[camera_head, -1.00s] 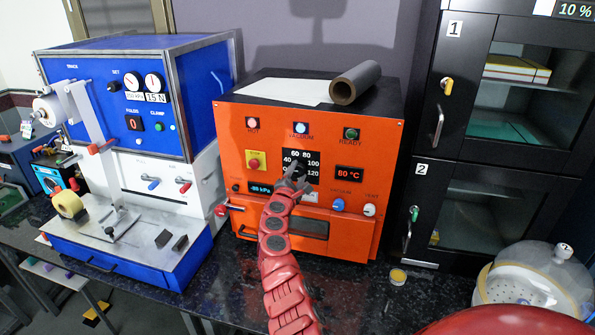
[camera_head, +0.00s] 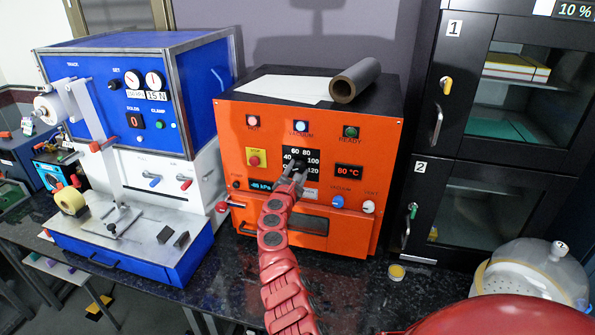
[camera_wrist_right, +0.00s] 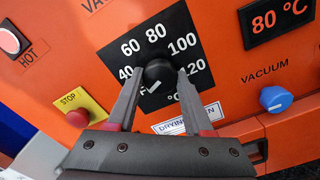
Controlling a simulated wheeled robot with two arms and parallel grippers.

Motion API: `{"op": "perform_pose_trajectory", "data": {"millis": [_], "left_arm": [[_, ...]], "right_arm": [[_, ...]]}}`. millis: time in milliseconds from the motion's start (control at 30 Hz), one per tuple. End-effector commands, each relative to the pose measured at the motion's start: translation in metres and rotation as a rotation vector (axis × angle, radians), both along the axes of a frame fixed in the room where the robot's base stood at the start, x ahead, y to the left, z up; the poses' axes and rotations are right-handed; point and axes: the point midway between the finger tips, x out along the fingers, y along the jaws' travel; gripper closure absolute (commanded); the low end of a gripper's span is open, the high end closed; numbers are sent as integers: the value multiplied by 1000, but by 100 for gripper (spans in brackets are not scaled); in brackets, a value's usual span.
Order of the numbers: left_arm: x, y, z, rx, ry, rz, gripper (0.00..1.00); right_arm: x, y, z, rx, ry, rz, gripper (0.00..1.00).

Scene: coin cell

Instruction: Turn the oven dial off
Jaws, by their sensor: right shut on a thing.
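The oven dial (camera_wrist_right: 158,72) is a black round knob on a black scale plate (camera_wrist_right: 178,42) marked 40 to 120. The plate (camera_head: 313,157) sits mid-front on the orange oven (camera_head: 240,126). My right gripper (camera_head: 299,165) is in front of the dial; in the wrist view, its fingers (camera_wrist_right: 158,80) are shut on the knob, one on each side. A short white mark on the knob points down-left, near the OFF lettering, which the left finger partly hides. The temperature display (camera_wrist_right: 276,20) reads 80 °C. My left gripper is not in view.
A red stop button (camera_wrist_right: 78,117) on a yellow plate is left of the dial. A blue vacuum knob (camera_wrist_right: 275,98) is to its right. A grey roll (camera_head: 355,82) lies on the oven. A blue machine (camera_head: 100,65) and black cabinet (camera_head: 455,150) flank it.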

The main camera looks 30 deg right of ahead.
Motion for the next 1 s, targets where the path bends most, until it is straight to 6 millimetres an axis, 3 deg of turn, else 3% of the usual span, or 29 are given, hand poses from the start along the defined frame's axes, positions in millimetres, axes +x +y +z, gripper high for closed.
{"op": "perform_pose_trajectory", "data": {"millis": [233, 267, 400, 733, 1000], "left_arm": [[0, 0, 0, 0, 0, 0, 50], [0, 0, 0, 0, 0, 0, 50], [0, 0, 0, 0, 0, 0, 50], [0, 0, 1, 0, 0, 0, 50], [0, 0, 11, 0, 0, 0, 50]], "right_arm": [[0, 1, -3, 1, 5, 0, 100], [0, 1, -3, 1, 4, 1, 43], [0, 0, -2, 0, 3, 0, 19], [-1, 1, -1, 0, 3, 1, 19], [-14, 18, -2, -5, 8, 3, 19]]}}
